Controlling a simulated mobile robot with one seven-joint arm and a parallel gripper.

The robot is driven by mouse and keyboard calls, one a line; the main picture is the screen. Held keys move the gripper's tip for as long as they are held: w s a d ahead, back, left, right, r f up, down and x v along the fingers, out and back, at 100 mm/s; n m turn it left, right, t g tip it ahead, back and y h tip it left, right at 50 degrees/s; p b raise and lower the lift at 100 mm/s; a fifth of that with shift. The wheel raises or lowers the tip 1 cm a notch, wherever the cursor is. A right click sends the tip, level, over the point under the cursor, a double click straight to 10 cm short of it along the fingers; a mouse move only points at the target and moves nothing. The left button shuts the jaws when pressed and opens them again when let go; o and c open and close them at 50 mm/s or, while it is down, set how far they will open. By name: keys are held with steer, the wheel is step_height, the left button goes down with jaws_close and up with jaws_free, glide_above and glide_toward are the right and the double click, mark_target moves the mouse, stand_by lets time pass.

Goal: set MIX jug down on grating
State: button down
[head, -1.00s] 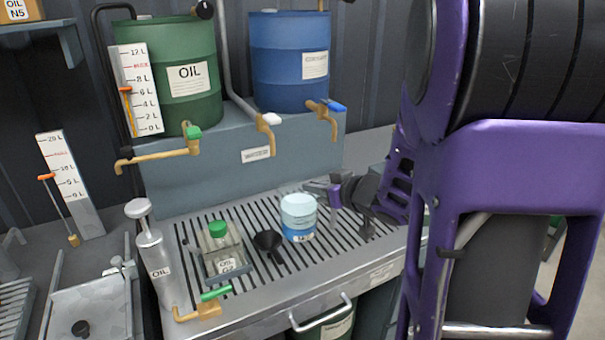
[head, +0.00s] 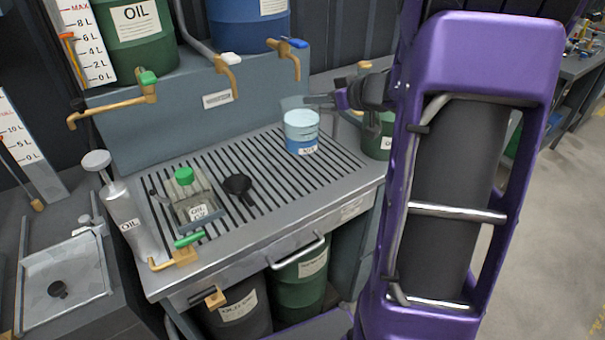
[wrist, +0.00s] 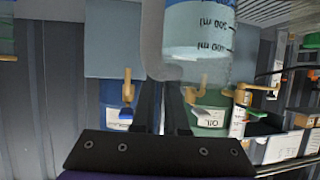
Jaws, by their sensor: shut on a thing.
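The MIX jug (head: 301,132) is a clear cylinder with blue liquid and a white label. It is upright over the back right part of the slotted grating (head: 262,172); I cannot tell whether its base touches the bars. My gripper (head: 322,101) reaches in from the right and is shut on the jug's handle side. In the wrist view the jug (wrist: 198,35) fills the top middle with its scale marks showing, and its grey handle (wrist: 152,40) is at the tips of my gripper (wrist: 161,85).
Brass taps (head: 285,55) hang over the back edge. The grating's front right is clear.

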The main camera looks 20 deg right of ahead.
step_height(320, 180, down, 10)
steer(key=b, duration=0.3)
steer(key=shift+w+d+r+b, duration=0.25)
steer(key=shift+w+d+b, duration=0.1)
steer(key=shift+d, duration=0.1)
steer(key=shift+f, duration=0.1)
steer(key=c, duration=1.4)
jaws_free()
steer(key=shift+f, duration=0.15)
steer(key=o, duration=0.5)
steer(key=shift+c, duration=0.2)
steer(key=p+v, duration=0.2)
steer(key=v, duration=1)
steer(key=shift+r, duration=0.25)
